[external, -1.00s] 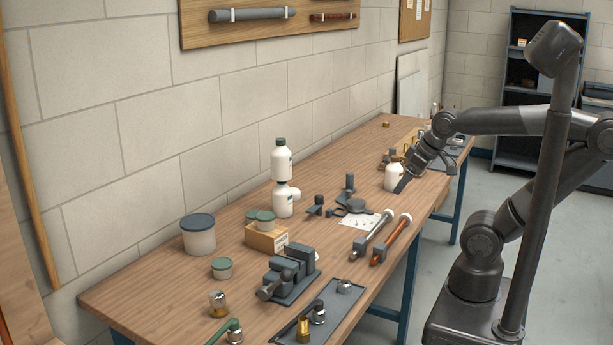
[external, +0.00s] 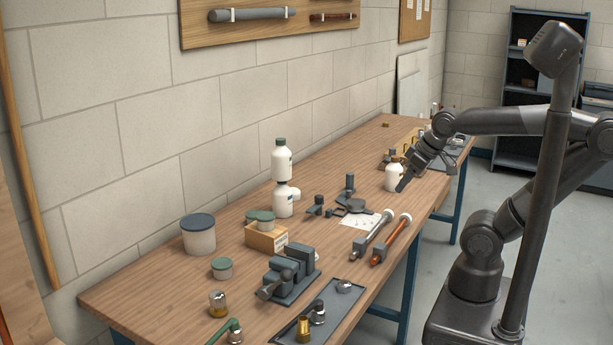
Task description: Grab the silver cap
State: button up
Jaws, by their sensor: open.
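My gripper (external: 405,182) is open and hangs over the far part of the wooden bench, beside a white bottle (external: 392,178). From this view I cannot tell whether it touches the bottle. I cannot tell which object is the silver cap. Small silvery pieces show at the near end: one (external: 344,286) and another (external: 318,312) in a dark tray (external: 282,335), and one (external: 235,335) by a green-handled part. A brass-coloured piece with a silvery top (external: 217,303) stands left of the tray. More small fittings near my gripper are partly hidden by it.
Several brass fittings (external: 408,150) are at the far end. A block wall borders the bench's far side.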

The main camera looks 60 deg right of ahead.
jog(key=n+g, duration=0.2)
jog(key=g, duration=0.4)
send_over(346, 282)
notch_tip(346, 282, down, 12)
jog(key=f, duration=0.5)
jog(key=shift+d+f, duration=0.25)
jog(key=shift+d, duration=0.05)
jog(key=shift+a+f, duration=0.15)
jog(key=shift+f, duration=1.15)
jog(key=shift+a+f, duration=0.1)
jog(key=shift+f, duration=1.2)
jog(key=c, duration=1.1)
